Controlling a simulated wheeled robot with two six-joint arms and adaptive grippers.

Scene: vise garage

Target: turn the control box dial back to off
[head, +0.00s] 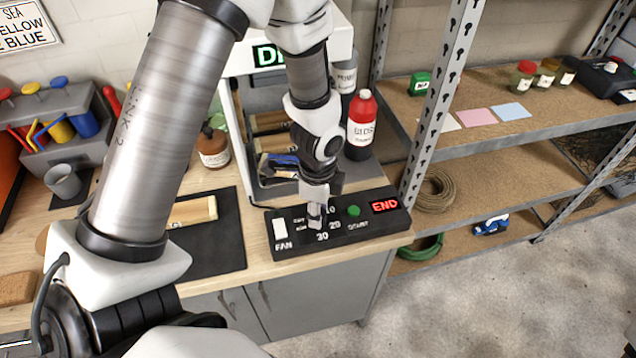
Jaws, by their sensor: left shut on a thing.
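The black control box (375,226) lies on the front right of the wooden workbench. It has a white FAN switch (280,229) at its left end, a green START button (354,211) and a lit red END display (384,206). White printed marks, among them 10, 20 and 30, surround the dial. My left gripper (316,214) points down onto the dial from above and is shut on it. The fingers hide the dial, so I cannot tell which mark it points to. My right gripper is not in view.
A white-framed cabinet (232,120) stands behind the box, with a red bottle (361,122) at its right. A dark mat (215,245) lies left of the box. A metal shelf post (432,115) rises close to the right. The floor (480,305) in front is clear.

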